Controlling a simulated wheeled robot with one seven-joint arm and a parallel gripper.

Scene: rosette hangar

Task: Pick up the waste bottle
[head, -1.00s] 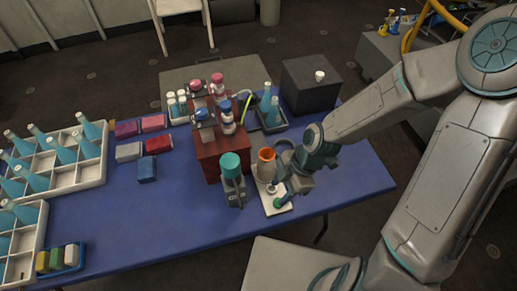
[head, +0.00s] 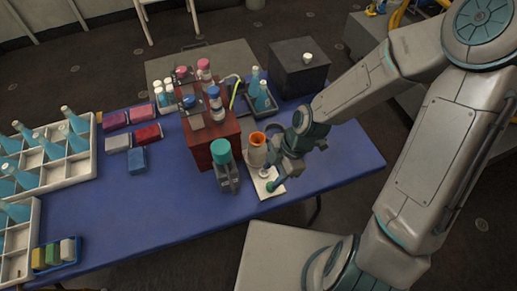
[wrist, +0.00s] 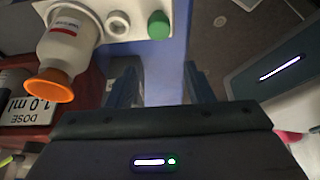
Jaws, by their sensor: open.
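A pale bottle with a small label and a flared orange top, which looks like the waste bottle (head: 257,155), stands on a white plate (head: 268,189) near the table's front edge. In the wrist view the bottle (wrist: 68,42) is at the upper left, its orange top towards the camera. My gripper (head: 276,172) is just right of the bottle in the head view. In the wrist view my gripper (wrist: 160,82) has its two fingers spread with nothing between them; the bottle lies outside them, to the left. The fingertips are hard to make out in the head view.
A white ring (wrist: 118,24) and a green knob (wrist: 158,25) sit on the plate by the bottle. A green-capped device (head: 224,165) and a dark red stand (head: 207,147) with vials are left of it. The blue table (head: 335,160) is clear on the right.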

